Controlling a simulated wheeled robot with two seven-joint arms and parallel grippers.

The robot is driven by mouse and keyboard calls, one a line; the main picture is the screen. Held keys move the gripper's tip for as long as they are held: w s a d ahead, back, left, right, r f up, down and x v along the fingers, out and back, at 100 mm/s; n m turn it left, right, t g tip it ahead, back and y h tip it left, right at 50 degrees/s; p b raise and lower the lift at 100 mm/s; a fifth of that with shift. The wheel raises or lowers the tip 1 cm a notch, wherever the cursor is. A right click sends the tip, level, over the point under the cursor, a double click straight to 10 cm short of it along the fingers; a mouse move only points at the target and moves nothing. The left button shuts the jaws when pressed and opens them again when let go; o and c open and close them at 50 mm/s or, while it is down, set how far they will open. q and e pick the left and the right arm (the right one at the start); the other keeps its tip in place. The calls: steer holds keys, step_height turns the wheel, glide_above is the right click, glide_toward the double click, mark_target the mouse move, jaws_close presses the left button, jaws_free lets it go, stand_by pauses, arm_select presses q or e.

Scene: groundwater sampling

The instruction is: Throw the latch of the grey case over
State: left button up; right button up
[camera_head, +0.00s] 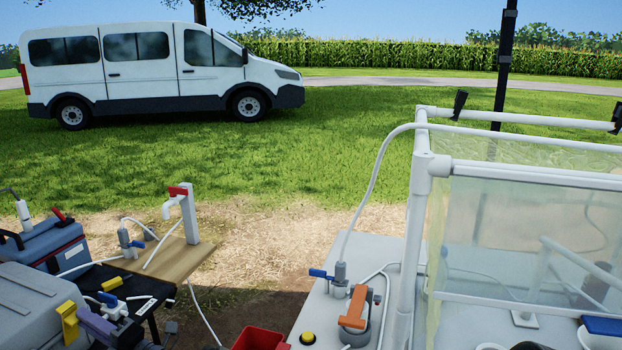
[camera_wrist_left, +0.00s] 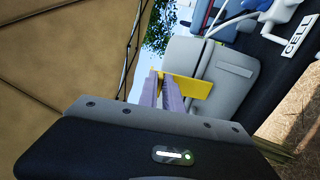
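The grey case (camera_head: 28,296) stands at the lower left of the head view, partly cut off by the frame. Its yellow latch (camera_head: 69,321) sticks up at its right side. My left gripper (camera_head: 84,315) comes in with purple fingers, their tips right at the latch. In the left wrist view the fingers (camera_wrist_left: 161,88) lie close together with no object seen between them, and look shut. There the latch (camera_wrist_left: 196,86) extends to the right of the fingertips, in front of the grey case (camera_wrist_left: 228,68). I cannot tell whether they touch. My right gripper is not in view.
A blue-grey cooler (camera_head: 52,246) stands behind the case. A white fitting with a blue handle (camera_head: 107,299) sits close to my left gripper on the black surface. A tap on a wooden board (camera_head: 188,258) stands beyond. A red bin (camera_head: 258,340) is at the bottom centre.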

mark_target(75, 309)
arm_select(q)
jaws_close()
steer(key=shift+a+r+p, duration=0.3)
steer(key=shift+r+p, duration=0.1)
steer(key=shift+r, duration=0.05)
steer(key=shift+w+a+r+h+p, duration=0.25)
steer(key=shift+a+r+h+p, duration=0.25)
steer(key=shift+a+p, duration=0.2)
steer(key=shift+w+a+r, duration=0.1)
steer(key=shift+w+a, duration=0.05)
steer(key=shift+a, duration=0.2)
steer(key=o, duration=0.6)
jaws_free()
